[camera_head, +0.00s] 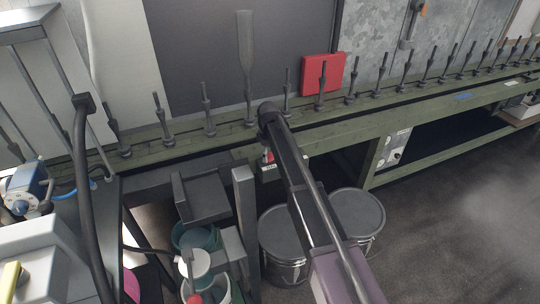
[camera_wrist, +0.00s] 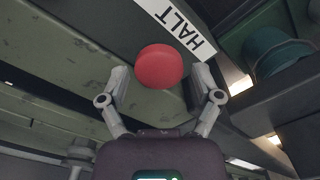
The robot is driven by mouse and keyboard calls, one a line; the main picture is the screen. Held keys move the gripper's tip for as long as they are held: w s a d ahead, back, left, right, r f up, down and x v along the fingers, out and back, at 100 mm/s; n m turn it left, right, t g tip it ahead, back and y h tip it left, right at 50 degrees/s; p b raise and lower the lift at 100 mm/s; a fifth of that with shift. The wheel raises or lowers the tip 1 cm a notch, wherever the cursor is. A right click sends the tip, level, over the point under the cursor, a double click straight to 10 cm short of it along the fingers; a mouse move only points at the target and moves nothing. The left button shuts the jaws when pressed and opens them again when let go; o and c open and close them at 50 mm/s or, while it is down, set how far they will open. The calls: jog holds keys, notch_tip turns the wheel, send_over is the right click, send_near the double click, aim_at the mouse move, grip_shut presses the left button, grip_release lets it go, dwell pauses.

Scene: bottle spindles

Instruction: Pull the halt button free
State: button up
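The halt button is a round red knob (camera_wrist: 159,66) in the middle of the wrist view. A white label reading HALT (camera_wrist: 181,26) lies just beyond it on a dark surface. My gripper (camera_wrist: 160,75) is open, with one finger to each side of the button and a small gap showing at both sides; I cannot tell how deep the fingers reach. In the head view a small bit of red (camera_head: 268,155), likely the button, shows beside my arm under the bench edge. My gripper is mostly hidden there behind my arm.
A green bench (camera_head: 380,105) with several upright spindles runs across the head view. A red box (camera_head: 322,73) stands behind the spindles. Lidded grey drums (camera_head: 358,212) stand on the floor beneath my arm.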

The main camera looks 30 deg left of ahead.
grip_shut()
jog(key=shift+r+p, duration=0.6)
jog(key=shift+p, duration=0.05)
jog(key=shift+f, duration=0.1)
jog(key=shift+o, duration=2.4)
grip_release()
